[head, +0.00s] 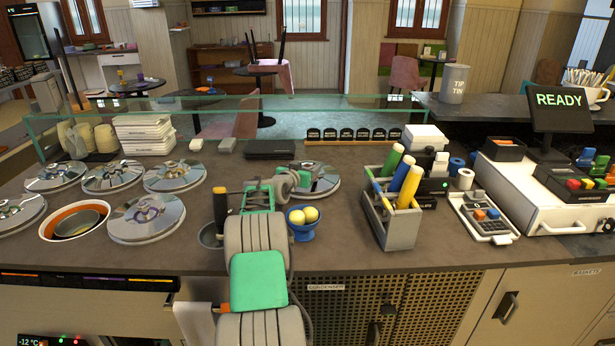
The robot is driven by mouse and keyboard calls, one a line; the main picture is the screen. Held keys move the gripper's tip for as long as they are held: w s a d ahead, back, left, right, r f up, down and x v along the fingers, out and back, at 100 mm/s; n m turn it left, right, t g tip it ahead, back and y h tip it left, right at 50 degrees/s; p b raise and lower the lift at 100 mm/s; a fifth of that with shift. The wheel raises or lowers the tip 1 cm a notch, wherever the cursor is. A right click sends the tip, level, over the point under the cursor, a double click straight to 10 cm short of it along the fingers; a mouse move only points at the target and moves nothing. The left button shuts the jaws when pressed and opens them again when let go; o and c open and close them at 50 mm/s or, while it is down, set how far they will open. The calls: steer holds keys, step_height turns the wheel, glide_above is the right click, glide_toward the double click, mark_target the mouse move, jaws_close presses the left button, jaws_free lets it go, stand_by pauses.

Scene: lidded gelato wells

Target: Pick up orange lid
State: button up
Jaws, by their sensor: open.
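No lid here is plainly orange; the lids look silver and mirror-like. One round silver lid (325,184) lies on the counter (370,258) in the middle, apart from the others and partly hidden behind my gripper. An open round well (48,228) at the left has a white rim, an orange inside and a metal bowl in it. Silver lids cover the wells around it, including one lid (146,229) just to its right. My gripper (303,181) is open over the left part of the lone lid. I cannot tell whether it touches that lid.
A blue bowl (303,232) with yellow balls stands just in front of the lone lid. A grey caddy (393,232) with coloured bottles is to the right. A glass guard (330,103) runs along the back. Counter in front of the caddy is clear.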

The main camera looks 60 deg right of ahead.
jaws_close()
stand_by(0.7)
steer(key=shift+r, duration=0.1)
